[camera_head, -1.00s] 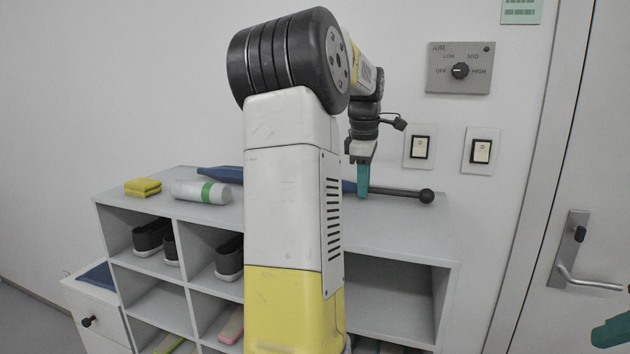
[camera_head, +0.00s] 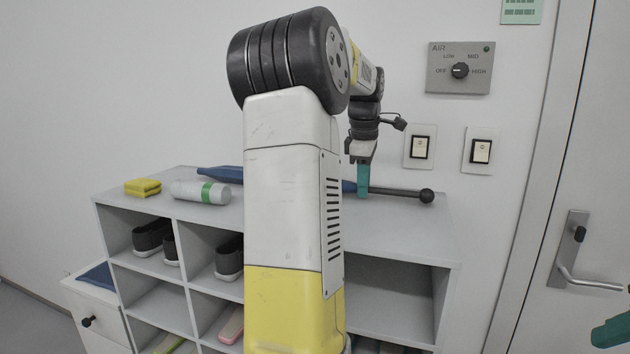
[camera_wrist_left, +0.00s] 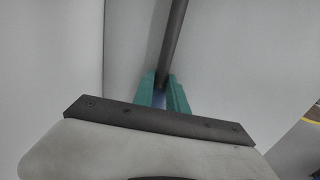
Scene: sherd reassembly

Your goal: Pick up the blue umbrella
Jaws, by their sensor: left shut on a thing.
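The blue umbrella (camera_head: 218,174) lies along the back of the shelf top, its blue pointed end at left and its dark shaft with a round black knob (camera_head: 426,196) at right. My left arm hides its middle. My left gripper (camera_head: 363,182) points down with teal fingers shut on the umbrella where blue meets the dark shaft. In the left wrist view the shaft (camera_wrist_left: 174,40) runs up from between the teal fingers (camera_wrist_left: 163,95). A teal fingertip of my right gripper (camera_head: 612,332) shows at the lower right edge; its jaws are not clear.
The white shelf unit (camera_head: 400,235) also bears a yellow sponge (camera_head: 142,187) and a grey bottle with a green band (camera_head: 200,192). Dark shoes (camera_head: 150,238) sit in its compartments. Switches and an air dial (camera_head: 460,70) are on the wall behind; a door handle (camera_head: 572,275) is at right.

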